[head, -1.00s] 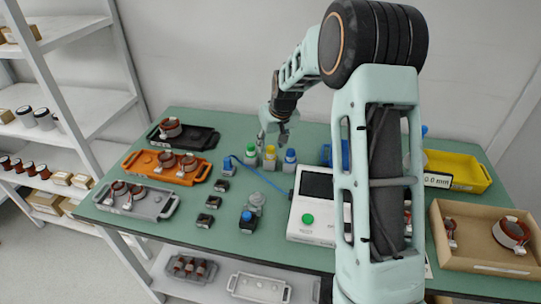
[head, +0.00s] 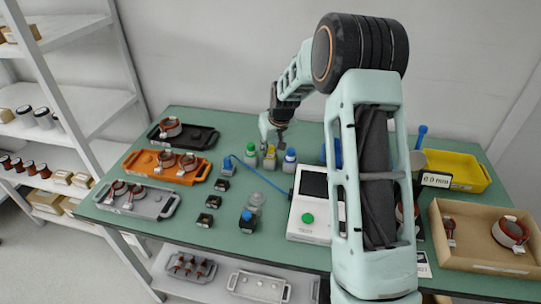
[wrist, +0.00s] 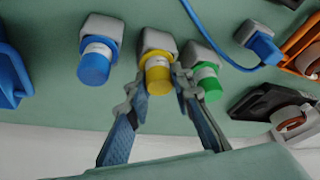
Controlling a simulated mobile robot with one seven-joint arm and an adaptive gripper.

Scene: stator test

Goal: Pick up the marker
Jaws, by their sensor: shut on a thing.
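Three small grey bottle-like items with coloured caps stand in a row at the back of the green table. The yellow-capped one (wrist: 158,76) is in the middle, with the blue-capped one (wrist: 96,63) and the green-capped one (wrist: 207,84) on either side. My gripper (wrist: 160,84) is shut on the yellow-capped item, one finger on each side of its cap. In the head view my gripper (head: 279,140) is low over this row and partly hides it. No item is plainly a pen-shaped marker, so I cannot tell for sure which is the marker.
The green-capped item stands close to one finger. A blue cable (head: 262,176) runs in front of the row. A white tester (head: 310,222) stands to the right. Black (head: 200,136), orange (head: 142,162) and grey (head: 160,210) trays lie left.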

